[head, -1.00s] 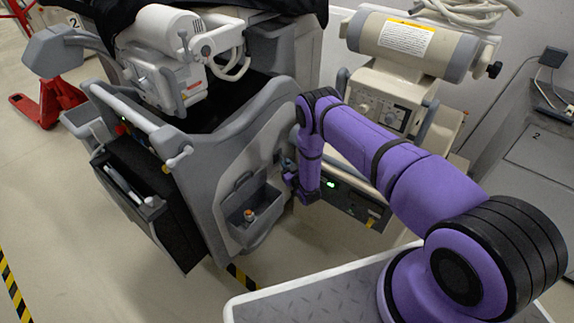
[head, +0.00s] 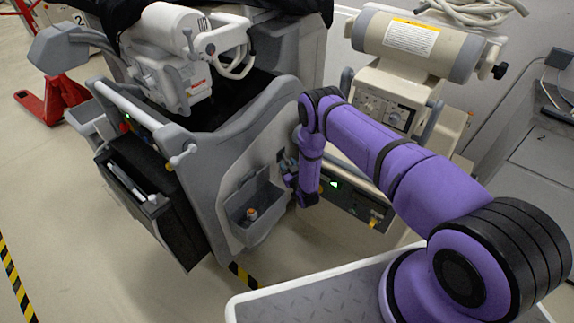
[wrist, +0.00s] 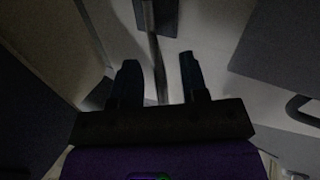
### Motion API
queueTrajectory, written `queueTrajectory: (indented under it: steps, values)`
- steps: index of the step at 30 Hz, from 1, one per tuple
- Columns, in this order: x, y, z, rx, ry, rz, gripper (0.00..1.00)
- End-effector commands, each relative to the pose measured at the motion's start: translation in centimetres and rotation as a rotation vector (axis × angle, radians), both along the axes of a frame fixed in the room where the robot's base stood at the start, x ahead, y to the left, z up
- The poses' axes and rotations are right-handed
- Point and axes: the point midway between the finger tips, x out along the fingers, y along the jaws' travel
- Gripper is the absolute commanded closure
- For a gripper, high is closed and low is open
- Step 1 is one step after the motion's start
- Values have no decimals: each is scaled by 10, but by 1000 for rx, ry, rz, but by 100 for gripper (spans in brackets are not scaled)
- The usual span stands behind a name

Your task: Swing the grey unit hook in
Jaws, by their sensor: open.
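The grey unit (head: 215,170) is a grey moulded cart with a small open bin on its side panel. My gripper (head: 284,170) is beside that side panel, right of the bin, small and partly hidden by my purple wrist. In the wrist view my gripper (wrist: 159,78) is open, with two dark fingers apart. A thin metallic bar (wrist: 155,55) runs between the fingers from a dark mount (wrist: 156,14) on a pale panel. It looks like the hook, but its shape is unclear in the dim light. I cannot tell whether a finger touches it.
A beige machine with a cylinder (head: 417,45) stands behind my arm, close to the grey unit. A black box (head: 150,200) hangs on the unit's left. A dark panel (wrist: 280,45) is at the wrist view's right. Open floor (head: 60,210) lies to the left.

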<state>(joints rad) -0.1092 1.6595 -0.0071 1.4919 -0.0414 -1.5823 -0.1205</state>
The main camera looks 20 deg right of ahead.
Motion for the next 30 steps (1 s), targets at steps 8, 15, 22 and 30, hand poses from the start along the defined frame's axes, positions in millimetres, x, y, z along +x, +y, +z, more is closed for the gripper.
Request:
queueTrajectory:
  steps: [8, 15, 22, 30]
  values:
    - [-49, -7, -1, -1, 5, 0, 60]
    - [-86, -12, -1, -1, 4, 1, 60]
    - [-99, -13, 0, 0, 1, 2, 60]
    - [-99, -13, 0, 2, 2, 2, 69]
